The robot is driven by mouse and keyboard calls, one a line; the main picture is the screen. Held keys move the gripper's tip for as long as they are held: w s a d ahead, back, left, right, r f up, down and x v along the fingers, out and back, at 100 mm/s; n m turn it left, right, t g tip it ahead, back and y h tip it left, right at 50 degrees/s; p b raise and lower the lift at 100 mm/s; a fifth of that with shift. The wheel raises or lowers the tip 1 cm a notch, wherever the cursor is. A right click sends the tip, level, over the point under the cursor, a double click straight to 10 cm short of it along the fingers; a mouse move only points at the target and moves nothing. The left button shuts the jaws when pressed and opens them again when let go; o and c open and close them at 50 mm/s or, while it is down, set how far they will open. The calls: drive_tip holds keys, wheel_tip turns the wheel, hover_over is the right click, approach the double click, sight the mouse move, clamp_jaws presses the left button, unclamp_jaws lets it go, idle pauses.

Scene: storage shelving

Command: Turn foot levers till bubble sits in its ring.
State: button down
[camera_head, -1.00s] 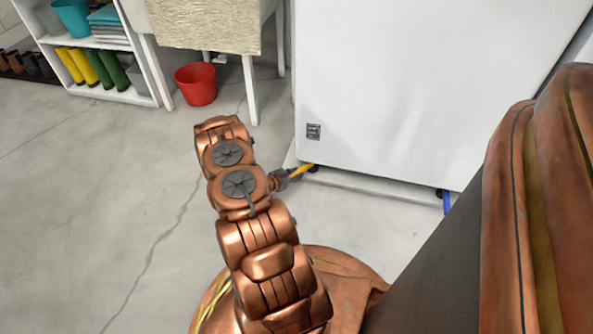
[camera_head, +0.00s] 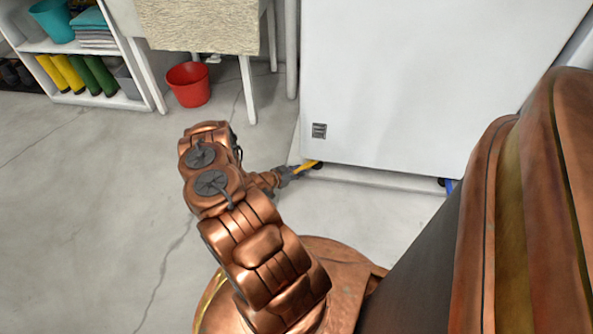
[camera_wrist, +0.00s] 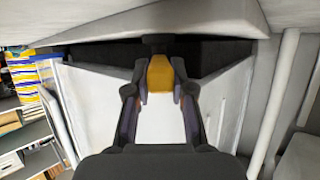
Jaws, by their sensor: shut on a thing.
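A large white appliance (camera_head: 420,75) stands on the floor at the upper right of the head view. A yellow foot lever (camera_head: 304,167) sticks out under its left front corner. My gripper (camera_head: 285,175) is at this lever. In the wrist view the yellow lever (camera_wrist: 160,74) sits between the two dark fingers of my gripper (camera_wrist: 161,92), which are shut on it. A blue foot lever (camera_head: 448,186) shows under the appliance farther right, partly hidden by my body. I see no bubble or ring in these views.
A red bucket (camera_head: 188,84) stands left of the appliance near a cloth-covered table (camera_head: 200,25). A white shelf (camera_head: 130,100) with boots and towels is at the upper left. The grey floor (camera_head: 80,200) to the left is clear.

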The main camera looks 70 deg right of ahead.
drive_tip(key=shift+s+d+r, duration=0.2)
drive_tip(key=shift+d+r, duration=0.1)
drive_tip(key=c, duration=1.3)
unclamp_jaws()
drive_tip(key=shift+s+d, duration=0.1)
drive_tip(key=o, duration=0.3)
drive_tip(key=shift+a, duration=0.2)
drive_tip(key=shift+w+a, duration=0.3)
drive_tip(key=v, duration=1.1)
drive_tip(key=shift+w+a+r, duration=0.1)
drive_tip(key=shift+w+r, duration=0.05)
drive_tip(key=shift+w, duration=0.05)
